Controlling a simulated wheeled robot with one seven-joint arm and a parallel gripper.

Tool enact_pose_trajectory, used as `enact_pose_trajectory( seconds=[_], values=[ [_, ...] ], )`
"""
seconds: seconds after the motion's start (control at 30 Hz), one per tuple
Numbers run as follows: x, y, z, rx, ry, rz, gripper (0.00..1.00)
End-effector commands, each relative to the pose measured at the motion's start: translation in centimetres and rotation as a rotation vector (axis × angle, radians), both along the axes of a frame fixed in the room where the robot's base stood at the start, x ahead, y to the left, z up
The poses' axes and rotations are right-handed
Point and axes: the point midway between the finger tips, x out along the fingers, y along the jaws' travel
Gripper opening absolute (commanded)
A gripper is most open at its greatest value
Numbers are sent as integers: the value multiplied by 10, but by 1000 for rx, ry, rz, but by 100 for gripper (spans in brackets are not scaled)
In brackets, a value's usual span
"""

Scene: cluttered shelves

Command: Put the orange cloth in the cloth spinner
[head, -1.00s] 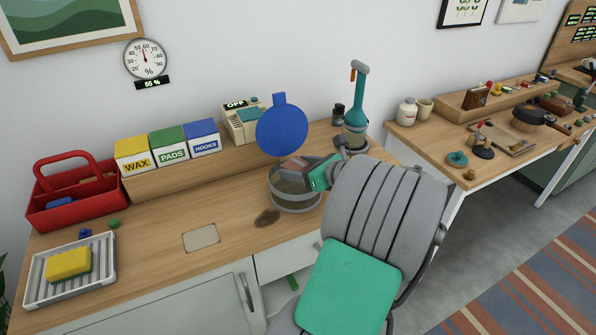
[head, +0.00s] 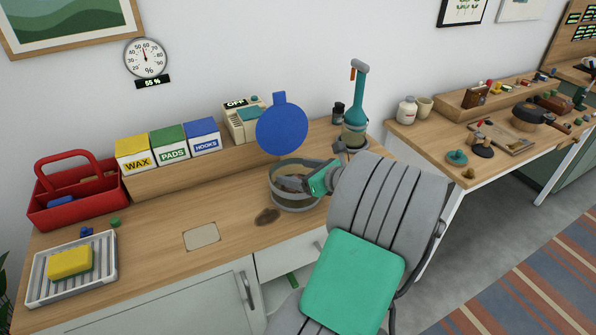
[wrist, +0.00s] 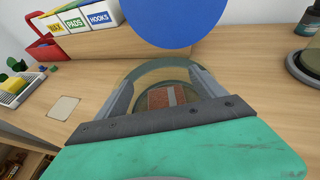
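The cloth spinner (head: 296,204) is a round, see-through tub on the wooden counter, with its round blue lid (head: 282,129) raised upright behind it. My gripper (head: 289,183) reaches into the top of the tub from the right. In the wrist view its two grey fingers (wrist: 162,88) are spread apart. The orange cloth (wrist: 158,98) shows between and beyond them as a reddish-orange patch with a pale stripe. It lies low inside the tub, apart from the fingers. In the head view the cloth is hidden by the tub and my gripper.
A dark brown patch (head: 268,216) lies on the counter in front of the tub. A teal-handled device (head: 355,115) stands behind right. Wax, pads and hooks boxes (head: 168,147), a red caddy (head: 78,196) and a sponge tray (head: 70,279) are left. The counter's middle is mostly clear.

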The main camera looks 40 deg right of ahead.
Motion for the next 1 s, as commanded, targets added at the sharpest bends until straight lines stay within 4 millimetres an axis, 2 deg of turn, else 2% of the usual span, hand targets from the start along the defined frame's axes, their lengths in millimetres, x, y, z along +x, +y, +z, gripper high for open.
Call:
enact_pose_trajectory(
  seconds=[0.23, 0.33, 0.7, 0.83, 1.0],
  values=[
    [0, 0, 1, -1, 0, 0, 85],
    [0, -1, 10, -6, -2, 0, 85],
    [-86, -8, 49, 0, 0, -7, 85],
    [-105, -8, 56, 1, 0, -4, 85],
    [-110, -7, 58, -5, 3, 4, 85]
  ],
)
